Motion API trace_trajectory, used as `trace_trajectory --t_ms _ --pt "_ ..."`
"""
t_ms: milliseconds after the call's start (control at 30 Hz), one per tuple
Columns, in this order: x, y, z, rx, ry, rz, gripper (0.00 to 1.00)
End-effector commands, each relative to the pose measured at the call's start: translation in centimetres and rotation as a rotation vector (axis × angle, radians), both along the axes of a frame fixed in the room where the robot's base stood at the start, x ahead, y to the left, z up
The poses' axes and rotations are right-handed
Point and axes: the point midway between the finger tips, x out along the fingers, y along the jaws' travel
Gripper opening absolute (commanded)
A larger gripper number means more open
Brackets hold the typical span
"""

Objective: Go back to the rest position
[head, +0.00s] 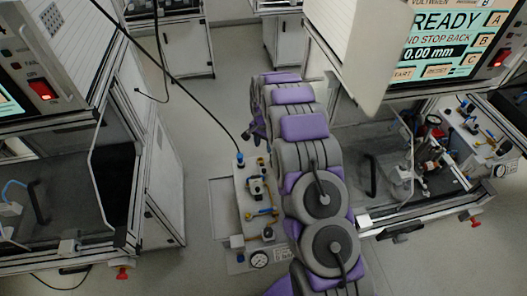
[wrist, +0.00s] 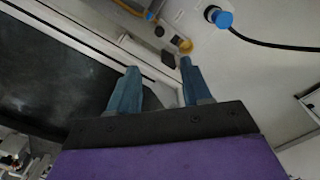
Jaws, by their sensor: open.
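My gripper (wrist: 158,75) shows in the wrist view with its two blue fingers apart and nothing between them. Beyond the fingertips is a pale panel with a yellow fitting (wrist: 185,46) and a blue-capped connector (wrist: 220,17) on a black cable. In the head view my grey and purple arm reaches forward from the bottom centre. The gripper's fingers are hard to make out there, at the far end of the arm.
A white fixture panel (head: 241,200) with fittings and a gauge stands left of my arm. A test machine with a "READY" screen (head: 449,40) and open bay is at right. Another machine (head: 150,180) stands at left. A black cable (head: 185,88) hangs across the aisle. Grey floor shows between.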

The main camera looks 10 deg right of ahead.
Motion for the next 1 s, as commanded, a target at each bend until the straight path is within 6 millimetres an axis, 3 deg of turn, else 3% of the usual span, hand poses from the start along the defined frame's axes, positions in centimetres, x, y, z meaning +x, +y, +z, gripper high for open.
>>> trace_trajectory --t_ms 133,733,867,1000 --pt "0.0 0.0 0.9 0.0 0.0 0.0 0.49" --pt "-0.2 0.0 1.2 0.001 0.002 0.004 0.49" --pt "-1.2 0.2 2.8 0.004 0.007 0.03 0.49" --pt "-3.6 0.4 6.3 0.011 0.015 0.09 0.49"
